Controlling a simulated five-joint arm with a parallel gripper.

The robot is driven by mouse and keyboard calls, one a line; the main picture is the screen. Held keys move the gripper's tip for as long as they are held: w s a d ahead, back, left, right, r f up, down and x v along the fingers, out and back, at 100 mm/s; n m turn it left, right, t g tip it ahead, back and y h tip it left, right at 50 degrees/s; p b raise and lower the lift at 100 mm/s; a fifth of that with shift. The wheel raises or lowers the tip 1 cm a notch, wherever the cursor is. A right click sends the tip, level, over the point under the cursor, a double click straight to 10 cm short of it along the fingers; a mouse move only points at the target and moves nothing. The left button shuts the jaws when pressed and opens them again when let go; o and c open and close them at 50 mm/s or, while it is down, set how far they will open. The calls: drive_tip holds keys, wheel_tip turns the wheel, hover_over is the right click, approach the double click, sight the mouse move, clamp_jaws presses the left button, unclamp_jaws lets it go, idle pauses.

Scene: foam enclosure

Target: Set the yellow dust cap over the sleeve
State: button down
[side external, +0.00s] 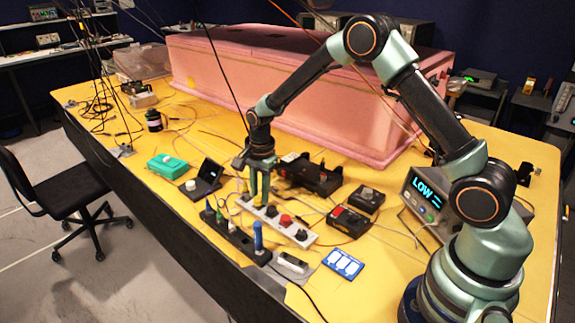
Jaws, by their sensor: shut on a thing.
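My gripper (260,196) points straight down, low over the left end of a white strip (307,240) that carries black and red knobs. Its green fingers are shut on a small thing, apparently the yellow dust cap. The cap is mostly hidden by the fingers and blends with the yellow table, so I cannot make out its outline. I cannot pick out the sleeve for certain; it may be among the small parts on the strip below the fingers. Whether the cap touches anything cannot be told.
A black rack (236,238) with upright tools, including a blue one (258,237), stands in front of the strip. Black devices (310,174) sit behind and to the right. A teal box (167,166) lies left. The pink foam enclosure (270,95) fills the back.

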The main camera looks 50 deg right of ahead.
drive_tip(key=shift+f, duration=0.25)
drive_tip(key=c, duration=0.6)
unclamp_jaws()
drive_tip(key=shift+o, duration=0.2)
wheel_tip(320, 180, up, 12)
drive_tip(key=shift+s, duration=0.45)
